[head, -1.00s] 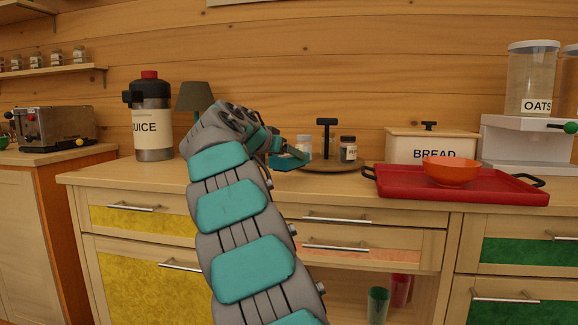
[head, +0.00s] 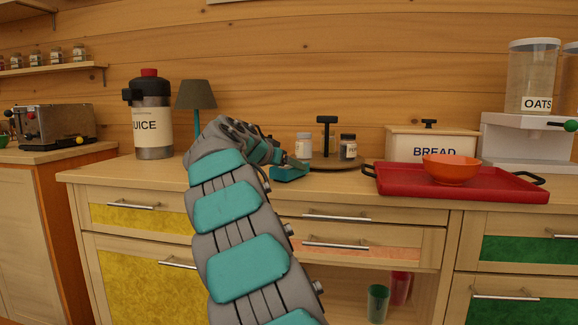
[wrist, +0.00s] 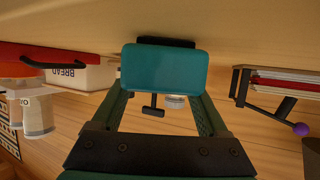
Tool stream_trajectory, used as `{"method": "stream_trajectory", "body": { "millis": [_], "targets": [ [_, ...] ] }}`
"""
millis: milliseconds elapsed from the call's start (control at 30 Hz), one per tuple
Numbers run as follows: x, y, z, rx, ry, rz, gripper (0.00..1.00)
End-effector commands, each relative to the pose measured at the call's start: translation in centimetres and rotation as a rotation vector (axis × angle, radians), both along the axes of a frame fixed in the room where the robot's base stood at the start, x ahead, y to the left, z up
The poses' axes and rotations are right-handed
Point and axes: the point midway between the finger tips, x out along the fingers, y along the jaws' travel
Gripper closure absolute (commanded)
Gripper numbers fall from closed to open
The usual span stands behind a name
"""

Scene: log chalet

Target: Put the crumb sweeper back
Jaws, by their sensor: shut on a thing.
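The crumb sweeper (wrist: 165,70) is a teal block with a dark strip along one edge, between the two fingers of my gripper (wrist: 166,92) in the wrist view. My gripper is shut on it. In the head view the sweeper (head: 288,173) shows at the end of my arm, low over the wooden counter (head: 330,190), left of a round turntable (head: 338,165). I cannot tell whether its dark strip touches the counter. My gripper (head: 283,160) is partly hidden by my wrist there.
The turntable bears small jars (head: 347,147) and a black T-shaped handle (head: 326,135). To the right are a bread box (head: 430,135) and a red tray (head: 460,190) with an orange bowl (head: 452,170). A juice dispenser (head: 152,125) and lamp (head: 197,95) stand left. A purple-knobbed object (wrist: 280,85) shows in the wrist view.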

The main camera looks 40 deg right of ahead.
Motion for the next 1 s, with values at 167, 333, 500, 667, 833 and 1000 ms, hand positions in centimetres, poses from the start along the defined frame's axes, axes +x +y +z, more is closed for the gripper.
{"method": "stream_trajectory", "body": {
  "millis": [167,333,500,667,833,1000],
  "targets": [
    [0.0,0.0,-0.1,0.0,0.0,0.0,0.11],
    [0.0,0.0,-0.1,0.0,0.0,0.0,0.0],
    [0.0,0.0,-0.1,0.0,0.0,0.0,0.0],
    [-0.1,0.3,0.2,0.0,0.0,0.0,0.0],
    [-0.7,2.1,0.9,0.0,0.0,0.001,0.0],
    [-1.6,4.9,2.3,-0.002,-0.003,0.001,0.0]
  ]
}}
